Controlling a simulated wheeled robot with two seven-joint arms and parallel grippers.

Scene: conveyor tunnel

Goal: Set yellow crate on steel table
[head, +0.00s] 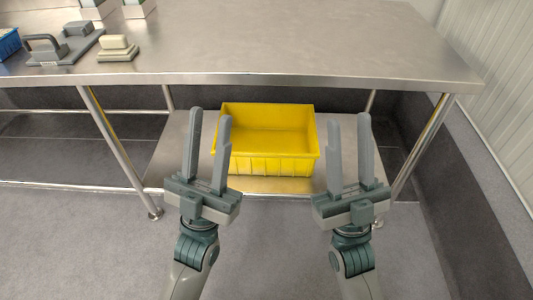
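The yellow crate (268,165) stands upright on the low shelf under the steel table, and it looks empty. The steel table (290,45) has a broad top with much bare surface. My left gripper (208,119) is open and empty, in front of the crate's left side, with one finger overlapping the crate's left edge in the picture. My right gripper (349,119) is open and empty, to the right of the crate. Neither gripper appears to hold the crate; whether the left finger touches it cannot be told.
The low shelf (172,158) lies beneath the tabletop, whose front edge overhangs the crate's back. Table legs (118,150) stand left and right (418,145). A grey handled tool (62,45), a beige block (118,46) and a blue bin (8,43) sit at the table's left.

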